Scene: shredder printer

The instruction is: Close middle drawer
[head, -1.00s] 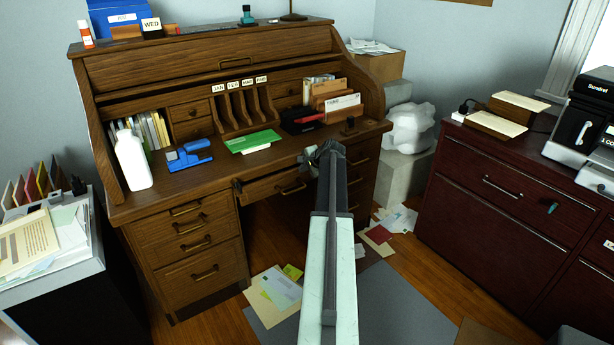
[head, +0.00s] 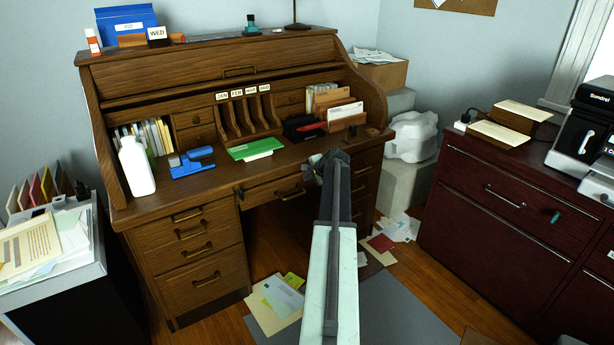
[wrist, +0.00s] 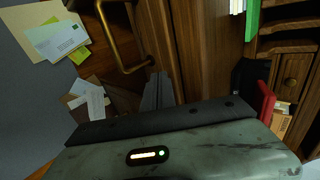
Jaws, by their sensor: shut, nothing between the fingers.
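The wooden rolltop desk has a middle drawer (head: 268,192) under its worktop, with a brass handle (head: 291,194). The drawer front looks nearly flush with the desk; a small gap cannot be ruled out. My gripper (head: 327,160) is shut and empty at the right end of the drawer front, near the worktop edge. My arm covers part of that end, so I cannot tell whether the gripper touches it. In the wrist view, a brass handle (wrist: 123,40) on dark wood is close to the gripper's dark front edge.
A left drawer stack (head: 195,250) stands beside the open knee space. A white bottle (head: 136,166), blue stapler (head: 191,162) and green card (head: 256,149) are on the worktop. Papers (head: 275,303) lie on the floor. A dark red cabinet (head: 495,215) stands at right.

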